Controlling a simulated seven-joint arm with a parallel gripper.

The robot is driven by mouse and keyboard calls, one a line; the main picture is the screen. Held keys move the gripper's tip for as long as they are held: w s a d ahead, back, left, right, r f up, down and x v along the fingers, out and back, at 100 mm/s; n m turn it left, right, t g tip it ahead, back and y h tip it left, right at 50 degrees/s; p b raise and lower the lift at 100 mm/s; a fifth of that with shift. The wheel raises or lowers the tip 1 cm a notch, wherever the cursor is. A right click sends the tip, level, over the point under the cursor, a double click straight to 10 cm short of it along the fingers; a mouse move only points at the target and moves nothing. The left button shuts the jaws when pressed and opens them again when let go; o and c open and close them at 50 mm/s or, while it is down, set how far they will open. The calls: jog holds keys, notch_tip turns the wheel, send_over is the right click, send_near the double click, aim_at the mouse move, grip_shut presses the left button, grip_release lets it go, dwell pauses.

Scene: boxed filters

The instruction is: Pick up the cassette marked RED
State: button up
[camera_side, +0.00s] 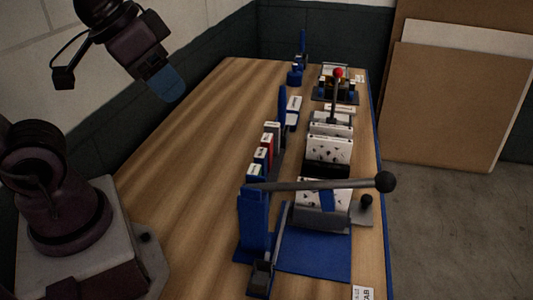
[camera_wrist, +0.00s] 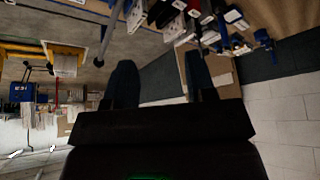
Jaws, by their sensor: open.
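Several upright cassettes with white labelled tops stand in a row on the table, left of the lever press in the side view. One has a red side (camera_side: 268,144), between a dark blue one (camera_side: 260,160) and a grey one (camera_side: 273,131). The label lettering is too small to read. A red-sided cassette also shows at the top edge of the wrist view (camera_wrist: 193,7). My gripper (camera_side: 168,85) is high above the table's left edge, well away from the row. Its two fingers stand apart with nothing between them in the wrist view (camera_wrist: 163,82).
A blue lever press (camera_side: 315,260) with a long black-knobbed handle stands at the near right, close to the row. Behind it are white speckled boxes (camera_side: 330,150) and a red-knobbed lever (camera_side: 338,73). The left half of the wooden table (camera_side: 190,150) is clear.

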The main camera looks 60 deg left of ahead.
jog(key=shift+o, duration=0.4)
jog(key=shift+f, duration=0.1)
jog(key=n+g, duration=0.6)
jog(key=n, duration=0.3)
send_near(267, 137)
jog(key=f, duration=0.5)
jog(key=shift+s+d+f, duration=0.2)
jog(key=shift+d+f, duration=0.1)
jog(key=shift+f, duration=0.1)
jog(key=shift+a+f, duration=0.2)
jog(key=shift+f, duration=1.15)
jog(key=shift+a+f, duration=0.15)
jog(key=shift+f, duration=1.2)
jog(key=shift+c, duration=0.4)
